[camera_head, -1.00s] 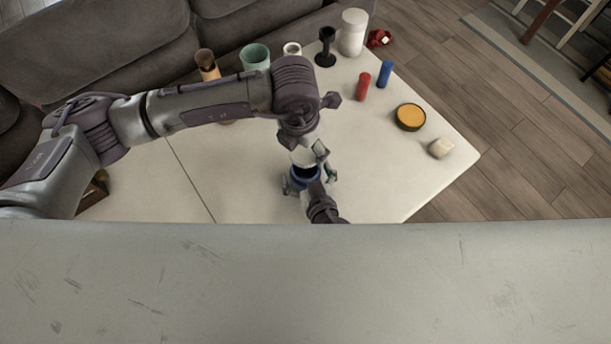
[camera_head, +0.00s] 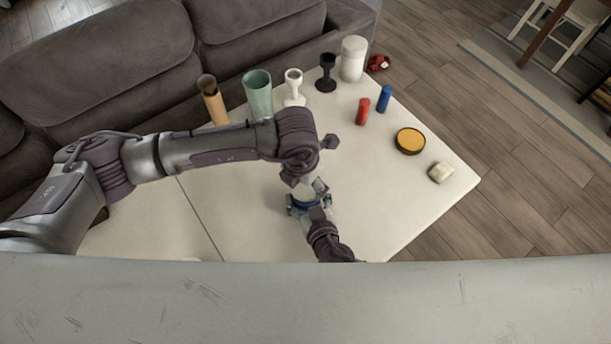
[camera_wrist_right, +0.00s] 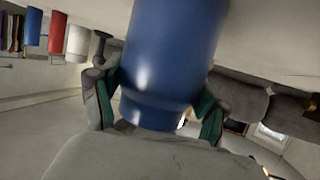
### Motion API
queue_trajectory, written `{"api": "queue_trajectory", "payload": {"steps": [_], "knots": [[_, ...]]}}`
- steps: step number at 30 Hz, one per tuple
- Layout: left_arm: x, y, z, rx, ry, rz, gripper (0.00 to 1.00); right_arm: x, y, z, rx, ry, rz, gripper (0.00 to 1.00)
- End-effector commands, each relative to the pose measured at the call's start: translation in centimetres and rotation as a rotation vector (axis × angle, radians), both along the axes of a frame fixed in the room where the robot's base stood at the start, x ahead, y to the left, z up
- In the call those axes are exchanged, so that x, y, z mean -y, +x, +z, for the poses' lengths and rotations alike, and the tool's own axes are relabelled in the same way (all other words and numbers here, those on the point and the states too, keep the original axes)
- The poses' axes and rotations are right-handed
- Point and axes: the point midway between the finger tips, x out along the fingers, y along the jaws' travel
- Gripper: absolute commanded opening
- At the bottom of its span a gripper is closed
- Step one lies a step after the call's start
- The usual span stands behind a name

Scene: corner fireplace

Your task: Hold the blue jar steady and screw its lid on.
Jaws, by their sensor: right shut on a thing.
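The blue jar (camera_head: 296,210) stands near the front of the white table, mostly hidden by my grippers. In the right wrist view the blue jar (camera_wrist_right: 170,60) fills the top middle, between green-padded fingers. My right gripper (camera_wrist_right: 157,100) is shut on it; in the head view this gripper (camera_head: 312,212) reaches in from below. A whitish lid (camera_head: 304,194) sits at the jar's mouth, partly hidden. My left gripper (camera_head: 308,186) is right above, pointing down with its fingers at the lid; whether they grip it is too small to tell. Threads and seating are hidden.
On the table (camera_head: 240,215) stand an orange-brown cylinder (camera_head: 214,105), green cup (camera_head: 258,95), white goblet (camera_head: 293,88), black goblet (camera_head: 326,74) and white canister (camera_head: 353,58). Red (camera_head: 363,112) and blue (camera_head: 384,99) cylinders, a yellow-topped tin (camera_head: 409,141) and a pale block (camera_head: 440,172) lie right.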

Motion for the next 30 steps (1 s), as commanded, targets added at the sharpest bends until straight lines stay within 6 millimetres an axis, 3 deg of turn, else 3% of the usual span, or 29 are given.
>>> {"api": "queue_trajectory", "payload": {"steps": [16, 30], "knots": [[0.0, 0.0, -0.3, 0.001, -0.001, 0.000, 0.63, 0.0, 0.0, 0.0, 0.000, 0.000, 0.000, 0.12], [0.1, 0.0, -2.0, 0.002, -0.001, 0.000, 0.63, 0.0, 0.0, 0.0, 0.000, 0.000, 0.000, 0.12]]}}
